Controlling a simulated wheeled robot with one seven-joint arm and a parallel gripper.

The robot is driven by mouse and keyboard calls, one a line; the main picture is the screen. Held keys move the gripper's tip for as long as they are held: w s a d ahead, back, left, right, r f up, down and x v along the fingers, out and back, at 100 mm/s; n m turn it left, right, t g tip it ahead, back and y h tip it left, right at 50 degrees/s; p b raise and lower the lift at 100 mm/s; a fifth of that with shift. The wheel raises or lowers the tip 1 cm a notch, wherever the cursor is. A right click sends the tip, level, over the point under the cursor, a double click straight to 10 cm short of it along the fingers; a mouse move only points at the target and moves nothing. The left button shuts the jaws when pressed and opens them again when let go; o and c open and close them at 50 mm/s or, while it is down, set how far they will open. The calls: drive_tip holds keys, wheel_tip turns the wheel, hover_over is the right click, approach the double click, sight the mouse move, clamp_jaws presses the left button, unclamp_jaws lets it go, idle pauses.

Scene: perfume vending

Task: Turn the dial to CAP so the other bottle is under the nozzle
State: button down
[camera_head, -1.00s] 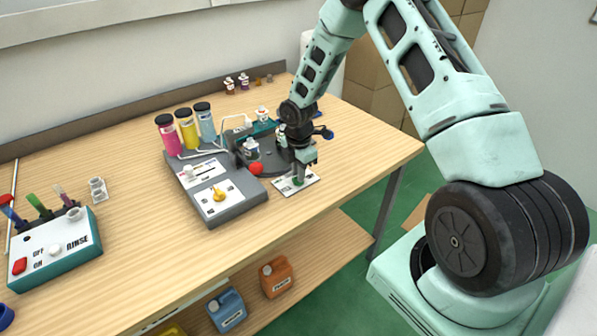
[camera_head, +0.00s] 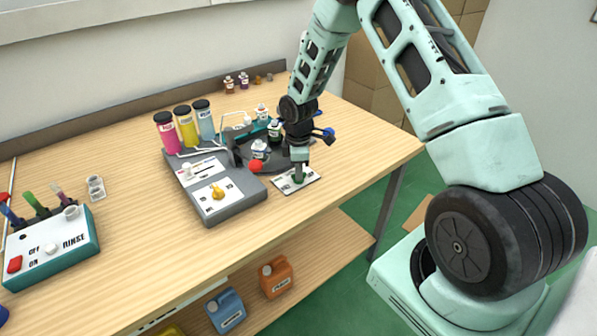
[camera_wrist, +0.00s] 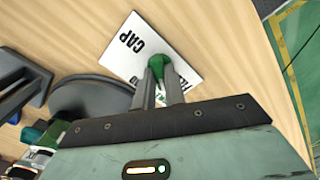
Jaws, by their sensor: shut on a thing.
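The green dial (camera_wrist: 162,66) stands on a white card (camera_head: 286,187) at the bench's front right. The wrist view shows the word CAP on the card; a second label is mostly hidden. My gripper (camera_head: 298,178) points down with its fingers shut on the dial, one on each side in the wrist view (camera_wrist: 159,78). The dark turntable (camera_wrist: 92,97) is beside the card. One white-labelled bottle (camera_head: 259,149) stands at its front left, and a dark green one (camera_head: 275,130) is farther back. I cannot tell exactly which bottle is under the nozzle.
A grey console (camera_head: 235,205) with a yellow knob (camera_head: 217,192) and a red ball handle (camera_head: 256,167) is left of the turntable. Pink, yellow and blue cylinders stand behind it. A teal rinse box (camera_head: 60,246) is far left. The bench's front middle is clear.

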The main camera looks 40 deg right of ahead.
drive_tip(key=m+b, duration=0.1)
drive_tip(key=m, duration=0.6)
drive_tip(key=shift+b, duration=0.3)
drive_tip(key=m, duration=0.4)
drive_tip(key=shift+b, duration=0.3)
drive_tip(key=m, duration=0.3)
drive_tip(key=shift+m, duration=0.3)
drive_tip(key=m, duration=0.3)
drive_tip(key=shift+m, duration=0.3)
drive_tip(key=m, duration=0.3)
drive_tip(key=shift+r+m, duration=0.1)
drive_tip(key=shift+m, duration=0.3)
drive_tip(key=m+p, duration=0.1)
drive_tip(key=m, duration=0.2)
drive_tip(key=shift+m, duration=0.3)
drive_tip(key=shift+m+p, duration=0.55)
drive_tip(key=shift+m, duration=1.25)
